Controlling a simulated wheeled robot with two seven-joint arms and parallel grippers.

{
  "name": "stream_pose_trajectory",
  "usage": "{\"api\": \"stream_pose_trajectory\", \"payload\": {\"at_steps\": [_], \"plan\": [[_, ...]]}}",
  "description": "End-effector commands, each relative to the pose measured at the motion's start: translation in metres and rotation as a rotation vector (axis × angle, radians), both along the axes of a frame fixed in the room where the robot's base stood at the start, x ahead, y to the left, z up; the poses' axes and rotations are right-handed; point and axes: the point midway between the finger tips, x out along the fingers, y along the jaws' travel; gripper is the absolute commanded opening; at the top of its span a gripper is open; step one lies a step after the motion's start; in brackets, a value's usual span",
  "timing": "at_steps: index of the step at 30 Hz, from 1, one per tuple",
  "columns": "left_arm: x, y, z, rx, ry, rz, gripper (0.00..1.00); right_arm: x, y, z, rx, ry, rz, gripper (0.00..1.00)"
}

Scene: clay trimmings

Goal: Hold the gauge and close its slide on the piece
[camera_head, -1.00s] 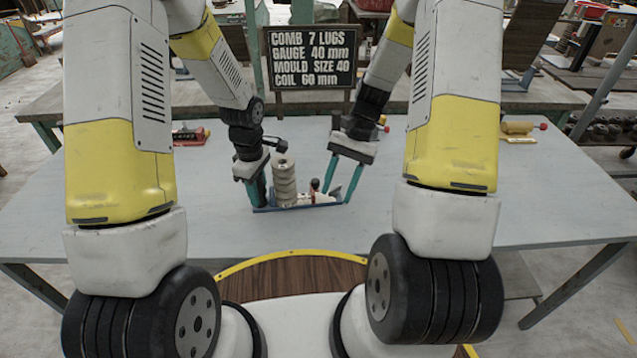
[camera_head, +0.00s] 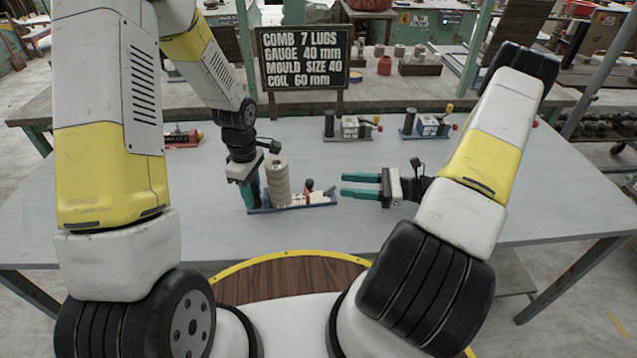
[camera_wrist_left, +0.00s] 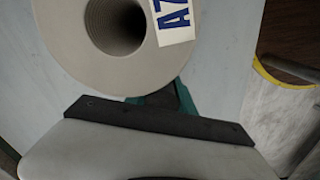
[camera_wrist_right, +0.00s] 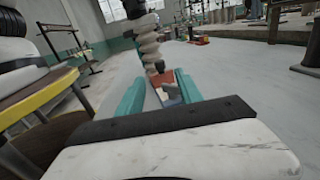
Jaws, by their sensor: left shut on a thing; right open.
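The gauge (camera_head: 310,206), a long blue-based tool, lies on the grey table. At its left end stands the piece (camera_head: 277,182), a beige ringed cylinder; in the left wrist view it (camera_wrist_left: 75,50) shows a central hole and a partly visible label. My right gripper (camera_head: 343,185) is open and empty, fingers pointing left towards the slide end.
Similar tools (camera_head: 348,127) and (camera_head: 425,125) stand at the table's back right, and a red one (camera_head: 183,138) at back left. A black sign (camera_head: 305,57) stands behind.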

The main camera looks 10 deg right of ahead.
Motion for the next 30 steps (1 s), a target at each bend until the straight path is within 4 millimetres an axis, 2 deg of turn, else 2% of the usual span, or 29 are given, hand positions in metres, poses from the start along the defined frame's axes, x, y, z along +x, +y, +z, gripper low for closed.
{"api": "stream_pose_trajectory", "payload": {"at_steps": [1, 6, 12, 18, 26, 30], "plan": [[0.001, 0.000, 0.001, -0.001, -0.002, 0.001, 0.00, 0.002, 0.012, 0.001, 0.002, 0.000, 0.005, 0.43], [0.001, 0.000, 0.001, -0.001, -0.002, 0.001, 0.00, 0.011, 0.046, 0.000, 0.001, 0.001, 0.006, 0.43], [0.001, 0.000, 0.001, -0.001, -0.003, 0.000, 0.00, 0.019, 0.074, 0.000, -0.001, 0.000, 0.004, 0.43], [0.001, 0.000, 0.001, -0.001, -0.003, 0.000, 0.00, 0.022, 0.086, 0.000, -0.001, 0.000, 0.003, 0.43], [0.001, 0.000, 0.001, -0.001, -0.003, 0.000, 0.00, 0.022, 0.086, 0.000, -0.002, 0.001, 0.003, 0.43], [0.001, 0.000, 0.001, -0.001, -0.003, 0.000, 0.00, 0.022, 0.086, 0.000, -0.002, 0.001, 0.003, 0.15]]}}
